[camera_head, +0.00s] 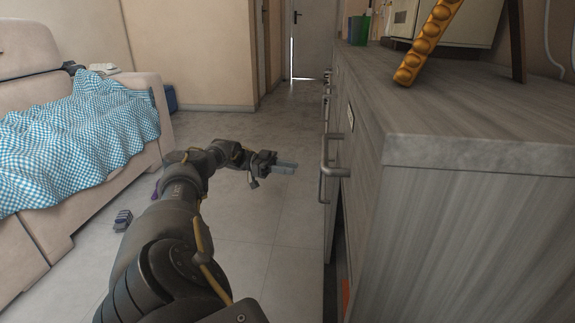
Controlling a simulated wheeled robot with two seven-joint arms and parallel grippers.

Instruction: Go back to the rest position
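My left arm reaches up from the bottom of the head view, out over the tiled floor. My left gripper (286,167) points right, toward the handle (328,170) of the grey wood cabinet, with a visible gap in the picture. Its fingers are seen nearly edge-on and small, so I cannot tell whether they are apart. No item shows in it. My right gripper is not in view.
The grey wood cabinet (450,150) fills the right side. A beige sofa (35,245) with a blue-and-white checked cloth (75,140) stands left. A small grey object (123,221) lies by the sofa. Floor (240,125) is open toward the far door (312,40).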

